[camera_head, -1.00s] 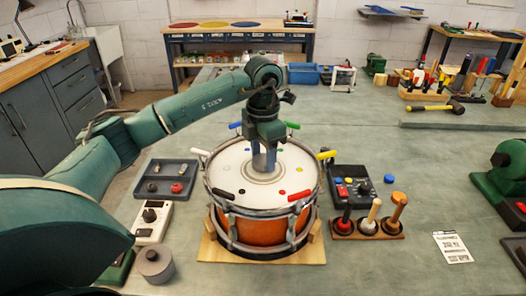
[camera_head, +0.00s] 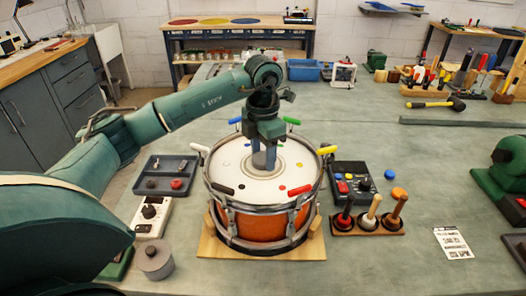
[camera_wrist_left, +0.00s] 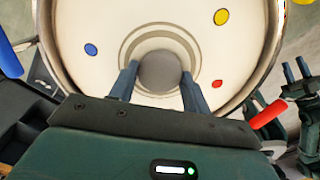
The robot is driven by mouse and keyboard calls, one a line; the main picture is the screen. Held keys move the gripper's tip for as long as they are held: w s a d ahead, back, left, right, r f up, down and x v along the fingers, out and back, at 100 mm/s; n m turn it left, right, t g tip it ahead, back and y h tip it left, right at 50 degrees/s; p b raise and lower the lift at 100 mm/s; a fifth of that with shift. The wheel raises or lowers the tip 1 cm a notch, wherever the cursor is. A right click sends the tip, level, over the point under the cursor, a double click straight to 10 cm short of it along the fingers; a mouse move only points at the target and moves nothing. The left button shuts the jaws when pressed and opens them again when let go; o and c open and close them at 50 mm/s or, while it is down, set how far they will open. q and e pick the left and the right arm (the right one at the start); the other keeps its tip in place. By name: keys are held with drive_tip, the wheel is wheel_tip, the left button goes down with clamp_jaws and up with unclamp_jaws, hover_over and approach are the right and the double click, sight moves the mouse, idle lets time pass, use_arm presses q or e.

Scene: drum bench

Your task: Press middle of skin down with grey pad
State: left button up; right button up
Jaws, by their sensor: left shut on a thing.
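The drum (camera_head: 264,225) stands upright on a wooden base, with an orange shell, metal hoop and coloured handles around its rim. Its pale skin (camera_head: 232,172) carries coloured dots and rings around the middle. My left gripper (camera_head: 264,165) points down over the middle, shut on the grey pad (camera_wrist_left: 160,71). The pad is within the rings in the left wrist view, at or just above the skin; I cannot tell whether they touch. My right gripper (camera_wrist_left: 295,70) shows at the right edge of the left wrist view, fingers apart and empty; it is outside the head view.
A dark tray (camera_head: 165,190), a white control box (camera_head: 150,217) and a grey knobbed pot (camera_head: 155,260) stand left of the drum.

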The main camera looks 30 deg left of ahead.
use_arm(q)
drive_tip(key=shift+f, duration=0.25)
drive_tip(key=shift+s+f, duration=0.1)
drive_tip(key=shift+f, duration=0.15)
idle(0.7)
drive_tip(key=shift+r, duration=0.1)
wheel_tip(320, 180, up, 5)
drive_tip(key=p, duration=0.3)
drive_tip(key=shift+r, duration=0.55)
